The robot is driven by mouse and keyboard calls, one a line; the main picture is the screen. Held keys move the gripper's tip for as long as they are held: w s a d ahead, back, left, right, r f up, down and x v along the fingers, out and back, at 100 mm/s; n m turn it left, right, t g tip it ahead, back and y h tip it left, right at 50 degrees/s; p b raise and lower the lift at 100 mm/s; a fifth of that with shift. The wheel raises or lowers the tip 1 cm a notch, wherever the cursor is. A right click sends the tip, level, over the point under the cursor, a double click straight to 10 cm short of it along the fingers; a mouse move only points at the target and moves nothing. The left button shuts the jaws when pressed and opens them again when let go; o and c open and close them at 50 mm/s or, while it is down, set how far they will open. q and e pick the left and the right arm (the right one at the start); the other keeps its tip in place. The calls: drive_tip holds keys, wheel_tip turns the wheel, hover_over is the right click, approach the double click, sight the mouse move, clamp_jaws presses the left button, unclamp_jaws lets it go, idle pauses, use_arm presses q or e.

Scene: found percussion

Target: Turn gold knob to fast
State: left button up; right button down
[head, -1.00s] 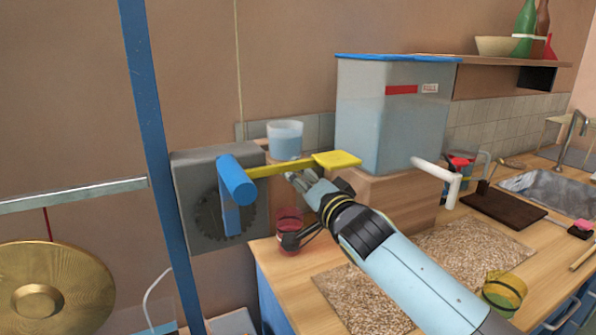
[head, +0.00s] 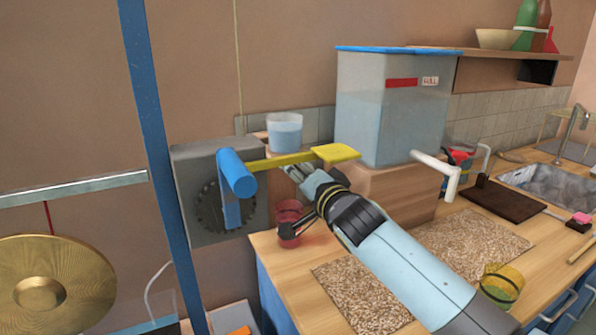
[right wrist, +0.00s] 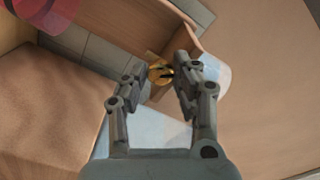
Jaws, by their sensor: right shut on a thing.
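The gold knob (right wrist: 160,74) shows in the right wrist view as a small round gold piece with a dark mark, between my right fingertips. It sits at a wooden block below the yellow lever. In the head view I cannot make out the knob behind my right gripper (head: 292,171). My right gripper also shows in the right wrist view (right wrist: 168,76), its two fingers closed in on the knob from both sides. The knob's exact setting and any "fast" label cannot be read. My left gripper is in neither view.
A yellow lever (head: 335,153) runs close above my right gripper to a grey box (head: 190,195) with a blue handle (head: 236,173). A cup of water (head: 285,132) stands behind the lever. A large water tank (head: 385,120) and a red cup (head: 289,215) are close by.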

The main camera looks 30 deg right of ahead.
drive_tip(key=shift+n, duration=0.3)
drive_tip(key=n, duration=0.2)
drive_tip(key=shift+n, duration=0.3)
drive_tip(key=n, duration=0.3)
drive_tip(key=shift+n, duration=0.3)
drive_tip(key=n, duration=0.3)
drive_tip(key=shift+d+n, duration=0.1)
drive_tip(key=shift+n, duration=0.2)
drive_tip(key=n, duration=0.3)
drive_tip(key=shift+n, duration=0.4)
drive_tip(key=n+p, duration=0.1)
drive_tip(key=n, duration=1)
drive_tip(key=shift+p, duration=0.4)
drive_tip(key=shift+n, duration=1.9)
